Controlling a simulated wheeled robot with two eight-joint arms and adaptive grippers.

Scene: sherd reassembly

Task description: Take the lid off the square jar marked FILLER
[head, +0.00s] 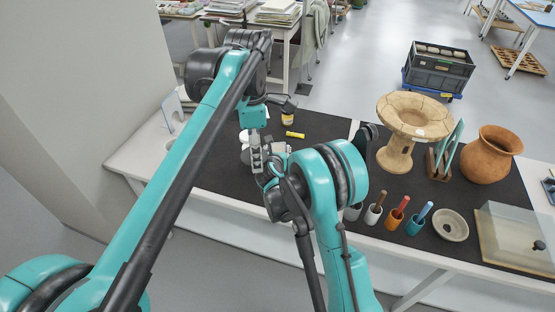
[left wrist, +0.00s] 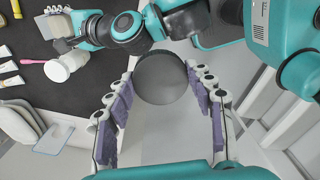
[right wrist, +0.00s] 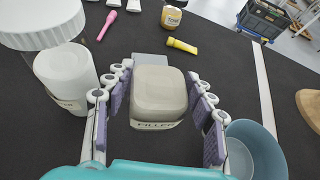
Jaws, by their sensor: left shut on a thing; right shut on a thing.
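The square jar marked FILLER (right wrist: 155,125) stands on the dark mat with a flat beige, rounded-square top (right wrist: 160,88). My right gripper (right wrist: 158,75) is shut around its sides; the same hold shows at the top left of the left wrist view (left wrist: 62,24). I cannot tell whether the beige top is a lid or the jar's contents. My left gripper (left wrist: 165,72) is shut on a dark grey round disc (left wrist: 162,80), apart from the jar and above the table's front edge. In the head view my left gripper (head: 256,150) hides part of the jar area.
A white jar (right wrist: 66,80) stands close left of the FILLER jar, and a blue cup (right wrist: 262,145) close right. A TONE jar (right wrist: 172,16) and a yellow tube (right wrist: 182,45) lie beyond. A footed clay vessel (head: 397,155) stands to the right.

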